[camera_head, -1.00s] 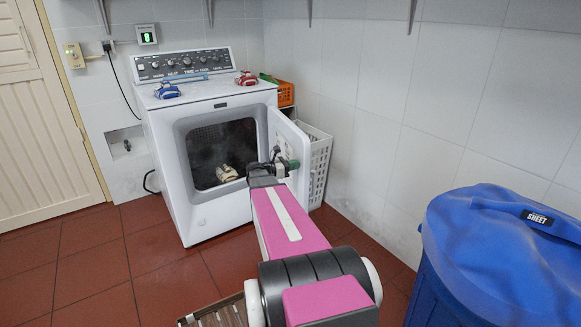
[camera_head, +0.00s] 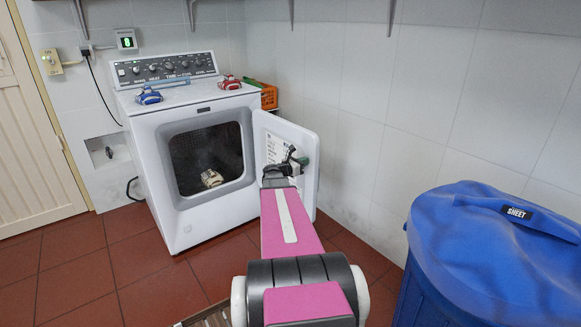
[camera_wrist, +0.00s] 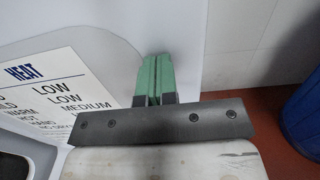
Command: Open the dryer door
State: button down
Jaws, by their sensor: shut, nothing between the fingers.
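The white dryer (camera_head: 190,150) stands against the back wall. Its door (camera_head: 312,150) is swung out to the right, and the dark drum opening (camera_head: 208,150) is exposed. A light-coloured bundle (camera_head: 211,178) lies inside the drum. My gripper (camera_head: 299,162) is in front of the door's inner face. In the wrist view my gripper (camera_wrist: 155,78) shows green fingers pressed together with nothing between them, over the door's inner panel (camera_wrist: 110,20) beside its printed label (camera_wrist: 65,95). I cannot tell whether the fingertips touch the panel.
A blue bin (camera_head: 490,250) labelled SHEET stands at the front right. An orange crate (camera_head: 269,96) is behind the door. Blue (camera_head: 148,97) and red (camera_head: 230,83) items sit on the dryer top. The tiled floor at left is clear.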

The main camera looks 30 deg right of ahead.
jog(key=w+d+n+t, duration=0.1)
jog(key=w+d+t, duration=0.1)
jog(key=d, duration=1)
jog(key=shift+d, duration=0.25)
jog(key=shift+a, duration=0.1)
